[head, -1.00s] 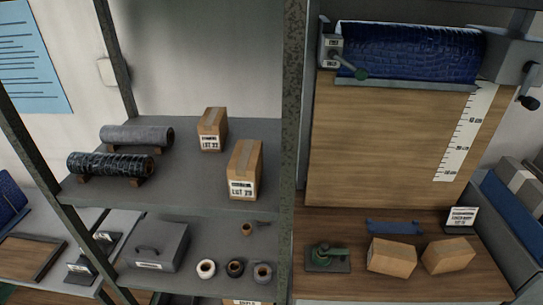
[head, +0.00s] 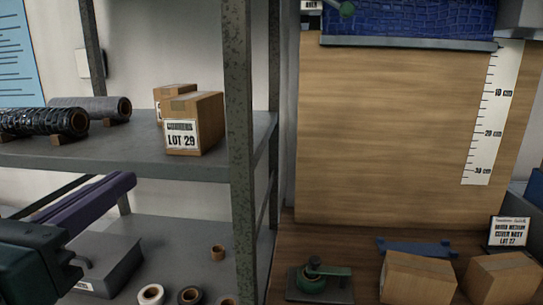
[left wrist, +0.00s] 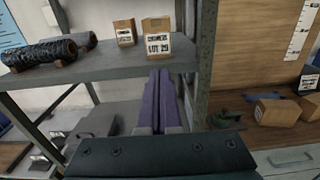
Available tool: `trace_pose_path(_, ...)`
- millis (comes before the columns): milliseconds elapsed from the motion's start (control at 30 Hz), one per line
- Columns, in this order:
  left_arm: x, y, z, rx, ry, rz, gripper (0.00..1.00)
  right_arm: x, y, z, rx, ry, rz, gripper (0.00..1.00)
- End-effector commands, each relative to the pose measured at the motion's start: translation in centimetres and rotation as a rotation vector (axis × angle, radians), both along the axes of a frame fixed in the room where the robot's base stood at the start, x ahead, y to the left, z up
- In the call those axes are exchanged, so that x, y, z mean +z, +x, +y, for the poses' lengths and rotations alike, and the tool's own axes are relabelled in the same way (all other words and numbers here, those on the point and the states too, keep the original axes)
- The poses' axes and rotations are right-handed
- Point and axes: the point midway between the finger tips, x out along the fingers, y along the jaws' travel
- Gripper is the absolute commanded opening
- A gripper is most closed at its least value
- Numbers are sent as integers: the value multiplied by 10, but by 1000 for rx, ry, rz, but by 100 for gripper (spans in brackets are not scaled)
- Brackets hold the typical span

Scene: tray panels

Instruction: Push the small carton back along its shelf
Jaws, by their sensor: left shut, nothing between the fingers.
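Two cartons stand upright on the upper grey shelf (head: 120,148). The nearer carton (head: 207,108), labelled LOT 29, is near the front edge by the post. A smaller-looking carton (head: 172,91) stands behind it, partly hidden; its face shows in the left wrist view (left wrist: 124,30). My left gripper (head: 130,178) has purple fingers, shut and empty. In the head view the fingertips appear just below the shelf's front edge, left of the LOT 29 carton. In the left wrist view the fingertips (left wrist: 160,71) point toward that carton, apart from it. My right gripper is not in view.
Two dark rolls (head: 45,122) lie on wooden cradles at the shelf's left. A speckled upright post (head: 239,150) stands right of the cartons. Below are a grey box (head: 105,265) and several small rolls. A bench with two cartons (head: 418,278) is at right.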

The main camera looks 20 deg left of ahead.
Motion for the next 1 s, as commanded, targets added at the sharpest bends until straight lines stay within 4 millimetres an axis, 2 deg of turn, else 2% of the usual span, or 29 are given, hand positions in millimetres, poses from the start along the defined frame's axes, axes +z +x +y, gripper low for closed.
trace_pose_path(233,7,43,11,4,-2,-6,0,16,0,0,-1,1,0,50)
trace_pose_path(400,5,79,20,6,-4,-4,0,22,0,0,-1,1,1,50)
trace_pose_path(600,4,111,28,5,-8,-2,0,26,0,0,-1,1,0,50)
trace_pose_path(800,2,126,31,4,-7,0,0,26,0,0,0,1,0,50)
trace_pose_path(1000,1,129,32,3,-8,0,0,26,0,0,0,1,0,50)
